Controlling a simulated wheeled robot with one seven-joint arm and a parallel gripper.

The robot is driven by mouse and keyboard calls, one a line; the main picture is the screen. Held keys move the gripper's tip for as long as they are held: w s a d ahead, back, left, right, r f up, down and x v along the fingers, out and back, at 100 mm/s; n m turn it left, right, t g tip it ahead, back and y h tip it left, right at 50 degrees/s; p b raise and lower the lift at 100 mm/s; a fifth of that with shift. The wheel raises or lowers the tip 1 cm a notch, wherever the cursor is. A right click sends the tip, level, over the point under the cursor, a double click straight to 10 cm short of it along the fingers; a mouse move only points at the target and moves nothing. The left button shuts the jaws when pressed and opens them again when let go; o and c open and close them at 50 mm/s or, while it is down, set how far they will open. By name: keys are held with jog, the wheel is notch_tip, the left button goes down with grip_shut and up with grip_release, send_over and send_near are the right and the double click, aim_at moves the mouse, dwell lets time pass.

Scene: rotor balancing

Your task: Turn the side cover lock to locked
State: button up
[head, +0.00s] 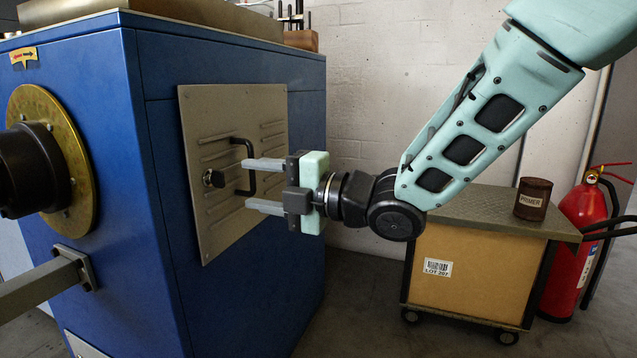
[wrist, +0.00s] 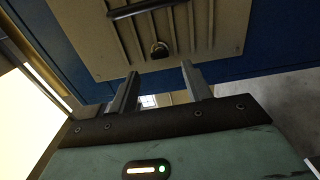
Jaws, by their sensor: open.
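The side cover (head: 265,115) is a beige ribbed panel on the right side of the blue machine. Its lock (head: 213,178) is a small dark round knob left of the black bar handle (head: 250,165). In the wrist view the lock (wrist: 159,49) lies just beyond the fingertips, roughly between them, with the handle (wrist: 145,10) above. My gripper (head: 247,184) is open and empty, its fingers pointing at the cover beside the handle. It also shows in the wrist view (wrist: 159,70). I cannot tell which position the lock is in.
The blue machine (head: 160,200) carries a brass disc (head: 75,150) on its front face. A wheeled cabinet (head: 480,270) with a primer can (head: 533,198) stands at the right, by a red fire extinguisher (head: 580,240). Floor shows between machine and cabinet.

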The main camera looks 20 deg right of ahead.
jog(key=b+v, duration=0.2)
jog(key=v, duration=0.9)
